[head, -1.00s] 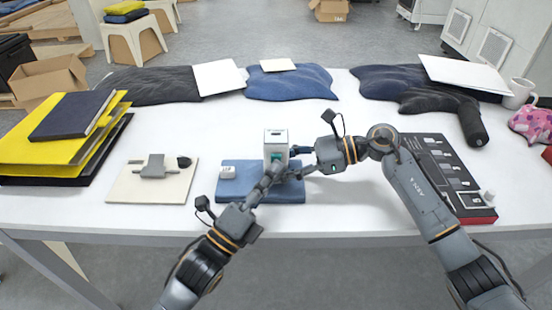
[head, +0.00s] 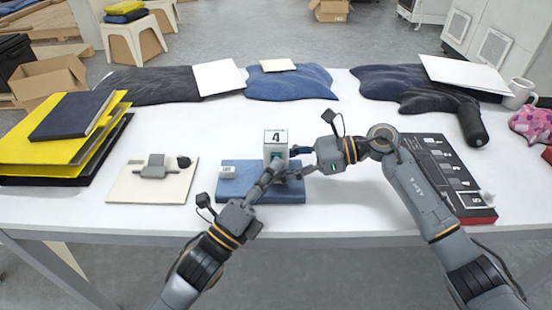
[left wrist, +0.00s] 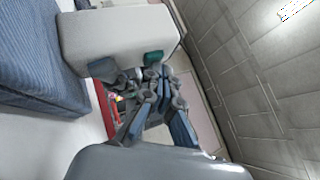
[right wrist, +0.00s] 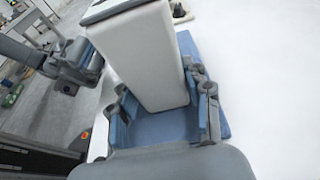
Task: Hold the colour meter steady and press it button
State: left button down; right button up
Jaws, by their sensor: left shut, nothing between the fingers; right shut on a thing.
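The colour meter (head: 276,137) is a white upright box on a folded blue cloth (head: 290,194). Its top face shows a dark "4". My right gripper (head: 294,162) is shut on the meter from the right; its fingers lie on either side of the white body (right wrist: 150,65) in the right wrist view. My left gripper (head: 270,174) is shut and empty, its tips at the meter's lower front. In the left wrist view a green button (left wrist: 153,58) shows on the meter beside the left fingertips (left wrist: 150,76). I cannot tell whether they touch it.
A small white block (head: 227,172) lies on the cloth's left part. A cream board (head: 125,188) lies further left, beside yellow folders (head: 45,140). A dark sample board (head: 470,190) lies right, under my right arm. Dark and blue fabrics (head: 290,85) line the back.

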dwell(0.5)
pick_arm(q)
jog(key=shift+s, duration=0.8)
jog(key=s, duration=0.5)
dwell(0.6)
pick_arm(e)
jog(key=o, duration=0.9)
jog(key=shift+o, duration=0.2)
jog(key=shift+d, duration=0.15)
